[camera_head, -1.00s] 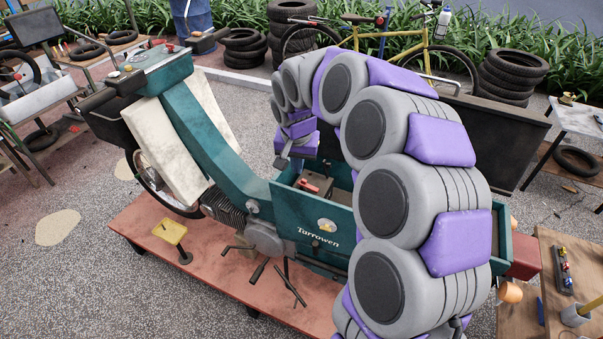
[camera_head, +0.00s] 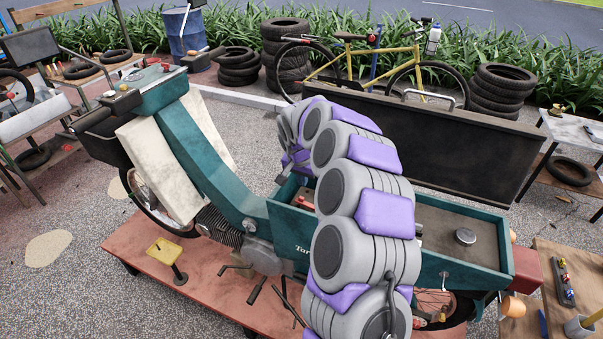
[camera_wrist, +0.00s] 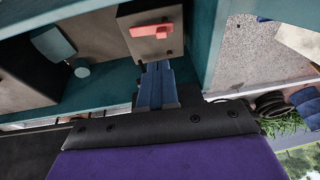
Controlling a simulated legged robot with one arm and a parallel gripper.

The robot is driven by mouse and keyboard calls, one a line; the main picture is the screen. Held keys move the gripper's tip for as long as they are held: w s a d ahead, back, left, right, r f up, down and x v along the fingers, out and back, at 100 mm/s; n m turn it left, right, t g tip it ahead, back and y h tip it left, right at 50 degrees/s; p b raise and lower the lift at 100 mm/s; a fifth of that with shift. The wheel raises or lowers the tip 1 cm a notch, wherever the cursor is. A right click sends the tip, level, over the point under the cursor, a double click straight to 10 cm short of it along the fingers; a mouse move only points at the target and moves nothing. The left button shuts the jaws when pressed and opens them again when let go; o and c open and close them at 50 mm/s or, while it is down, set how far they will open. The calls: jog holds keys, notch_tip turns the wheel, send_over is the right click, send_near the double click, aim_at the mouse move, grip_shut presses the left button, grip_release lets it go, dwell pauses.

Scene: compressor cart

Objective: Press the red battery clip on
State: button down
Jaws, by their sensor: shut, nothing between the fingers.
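The red battery clip (camera_wrist: 152,31) lies on the top face of a brown-grey battery (camera_wrist: 128,44) in the wrist view. A small dark stub shows beside the clip; I cannot tell whether the clip is seated on a post. My gripper (camera_wrist: 157,68) is shut and empty, its blue fingers together, with the tips pointing at the battery's near edge, short of the clip in the picture. In the head view the red clip (camera_head: 304,202) shows in the scooter's teal box (camera_head: 283,218), partly hidden by my arm. The battery is mostly hidden there.
Teal box walls (camera_wrist: 212,40) stand close around the battery. A dark raised panel (camera_head: 450,150) stands behind the scooter. The rear bed, with a round metal cap (camera_head: 465,236), is mostly clear.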

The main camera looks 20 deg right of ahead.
send_over(302, 203)
notch_tip(302, 203, down, 7)
jog(key=shift+f+b, duration=0.15)
jog(key=shift+b, duration=0.25)
